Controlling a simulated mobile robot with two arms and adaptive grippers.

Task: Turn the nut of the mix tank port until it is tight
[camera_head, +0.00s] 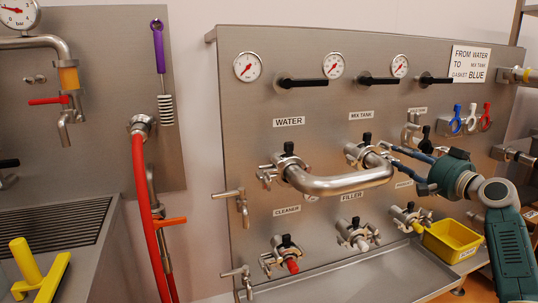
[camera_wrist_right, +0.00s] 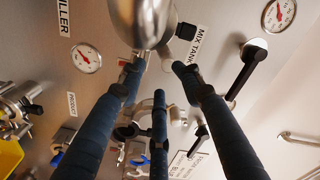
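The mix tank port (camera_head: 368,150) is on the steel panel under its label, with a clamp and a black knob (camera_head: 367,138). A curved steel pipe (camera_head: 345,184) joins it to the water port (camera_head: 287,163); the pipe's end (camera_wrist_right: 150,22) also shows in the right wrist view. My right gripper (camera_head: 389,161) reaches in from the right beside the port. Its blue fingers (camera_wrist_right: 160,72) are spread apart around the pipe end's lower side. I cannot make out the nut clearly, or whether a finger touches it. My left gripper is out of view.
Cleaner (camera_head: 283,255) and filler (camera_head: 354,234) ports sit below. A yellow bin (camera_head: 452,241) stands lower right. Blue, white and red clips (camera_head: 470,119) hang at upper right, by a sign (camera_head: 471,65). Black-handled valves (camera_head: 300,83) line the top. A red hose (camera_head: 147,215) hangs left.

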